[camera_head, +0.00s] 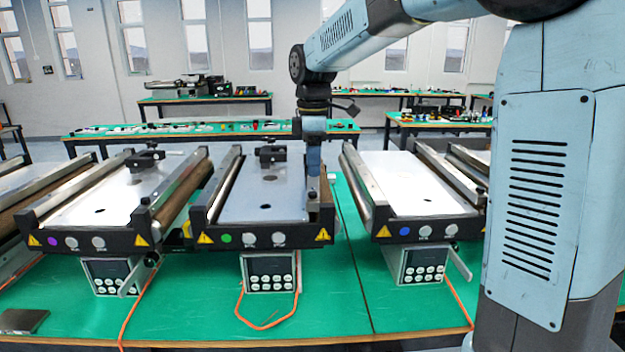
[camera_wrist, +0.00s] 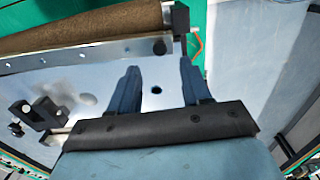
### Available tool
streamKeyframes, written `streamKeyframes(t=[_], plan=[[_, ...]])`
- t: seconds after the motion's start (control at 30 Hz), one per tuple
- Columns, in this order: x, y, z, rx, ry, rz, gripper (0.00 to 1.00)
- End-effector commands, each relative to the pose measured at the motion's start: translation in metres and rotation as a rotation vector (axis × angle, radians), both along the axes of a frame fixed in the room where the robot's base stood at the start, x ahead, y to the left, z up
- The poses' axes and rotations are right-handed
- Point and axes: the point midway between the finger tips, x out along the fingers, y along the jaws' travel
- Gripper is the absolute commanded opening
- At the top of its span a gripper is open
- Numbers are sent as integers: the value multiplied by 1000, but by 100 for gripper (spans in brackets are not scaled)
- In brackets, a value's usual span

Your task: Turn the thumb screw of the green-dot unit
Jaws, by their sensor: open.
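The green-dot unit is the middle mini conveyor, with a green dot (camera_head: 225,238) on its black front bar and a grey plate (camera_head: 240,203) behind. My gripper (camera_head: 314,190) points down over the right side of this unit, beside its roller. In the wrist view my gripper (camera_wrist: 159,68) is open, with nothing between its fingers. A small round black knob (camera_wrist: 160,47) on the silver side rail shows just beyond the fingertips, apart from them. A black bracket (camera_wrist: 38,113) with a small knob lies at left. I cannot tell for sure which knob is the thumb screw.
A keypad box (camera_head: 270,273) sits under the middle unit, with an orange cable (camera_head: 262,326) on the green table (camera_head: 190,315). The front table area is mostly clear.

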Motion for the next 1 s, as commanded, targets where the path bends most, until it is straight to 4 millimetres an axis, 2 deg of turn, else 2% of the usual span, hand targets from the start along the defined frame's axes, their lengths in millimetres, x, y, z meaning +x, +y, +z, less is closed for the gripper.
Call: streamKeyframes(t=[0.03, 0.2, 0.4, 0.87, 1.0], plan=[[1, 0, 11, 1, -3, 0, 48], [1, 0, 41, 1, -2, 0, 48], [1, 0, 63, 0, 1, 0, 48], [0, 0, 70, -1, 0, -2, 48], [-9, -8, 73, -1, -18, -53, 48]])
